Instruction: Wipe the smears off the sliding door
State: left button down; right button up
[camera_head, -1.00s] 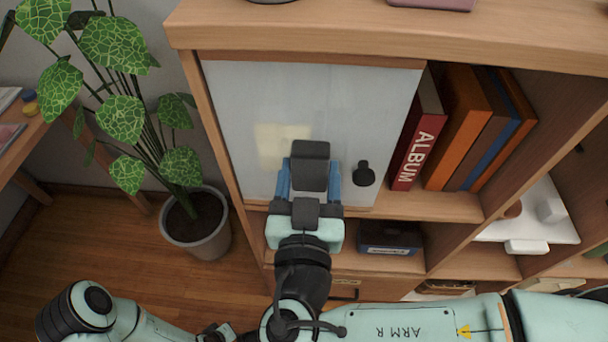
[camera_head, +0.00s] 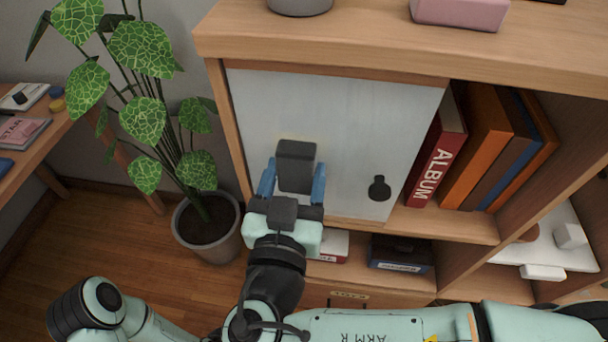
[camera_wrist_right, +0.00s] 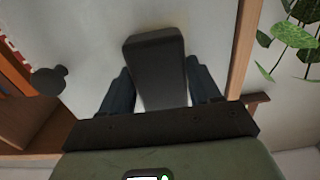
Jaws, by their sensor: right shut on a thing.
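The sliding door (camera_head: 345,125) is a pale grey-white panel with a black knob (camera_head: 379,188) at its lower right, in the left bay of a wooden shelf. My right gripper (camera_head: 293,180) is shut on a dark grey block (camera_head: 296,165), held at the door's lower left. The block also shows between the fingers in the right wrist view (camera_wrist_right: 157,65). Whether it touches the door I cannot tell. A faint yellowish smear (camera_head: 284,139) shows at the block's top edge; the block hides the rest. My left gripper is not in view.
A red album (camera_head: 438,155) and several binders stand right of the door. A potted plant (camera_head: 205,235) stands on the floor to the left. A pink box (camera_head: 458,12) sits on the shelf top, and a dark box (camera_head: 400,252) lies below the door.

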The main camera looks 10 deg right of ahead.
aim_at(329, 155)
jog(key=shift+w+a+r, duration=0.6)
jog(key=shift+a+r, duration=0.4)
jog(key=shift+a, duration=0.65)
jog(key=shift+s+d, duration=0.45)
jog(key=shift+d, duration=0.8)
jog(key=shift+s+d, duration=0.45)
jog(key=shift+d, duration=0.85)
jog(key=shift+s+d, duration=0.45)
jog(key=shift+d, duration=0.8)
jog(key=v, duration=0.6)
jog(key=shift+a, duration=0.1)
jog(key=v, duration=0.3)
